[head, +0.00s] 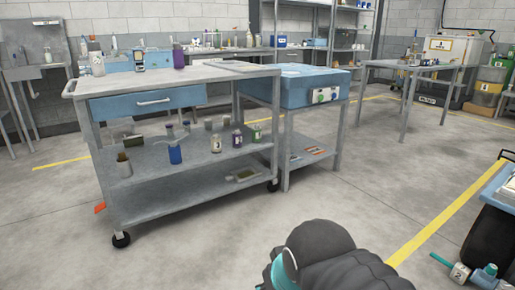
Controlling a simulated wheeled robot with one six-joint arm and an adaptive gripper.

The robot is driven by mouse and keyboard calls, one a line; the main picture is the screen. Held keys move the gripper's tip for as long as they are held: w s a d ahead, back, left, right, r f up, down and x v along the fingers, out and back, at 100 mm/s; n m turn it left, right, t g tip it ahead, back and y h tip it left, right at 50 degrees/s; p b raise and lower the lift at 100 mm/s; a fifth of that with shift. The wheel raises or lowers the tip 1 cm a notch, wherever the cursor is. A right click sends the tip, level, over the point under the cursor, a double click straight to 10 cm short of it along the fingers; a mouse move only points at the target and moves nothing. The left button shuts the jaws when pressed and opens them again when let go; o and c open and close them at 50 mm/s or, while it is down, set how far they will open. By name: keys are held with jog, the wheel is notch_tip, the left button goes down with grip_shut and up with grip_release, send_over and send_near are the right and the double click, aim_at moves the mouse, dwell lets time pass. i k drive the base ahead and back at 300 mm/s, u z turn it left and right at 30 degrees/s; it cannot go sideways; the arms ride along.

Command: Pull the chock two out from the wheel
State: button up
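A small grey block marked "2" (460,272) lies on the floor at the bottom right, with teal parts on both sides; it looks like chock two. It is close to a large black wheel-like shape (490,237) under a blue cart at the right edge. I cannot tell whether they touch. Part of my dark arm with a teal ring shows at the bottom middle, left of the block and apart from it in the picture. My gripper's fingers are not in view.
A grey wheeled cart (130,190) with bottles stands at the left, an orange piece (100,208) by it. A blue-topped bench (308,88) adjoins it. A grey table (415,66) stands farther back. Floor around the yellow line (437,222) is clear.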

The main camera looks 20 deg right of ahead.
aim_at(460, 272)
jog(key=z, duration=0.3)
jog(key=i, duration=1.4)
jog(key=z, duration=1.65)
jog(key=i, duration=0.9)
jog(key=z, duration=1.15)
jog(key=i, duration=0.2)
jog(key=z, duration=0.05)
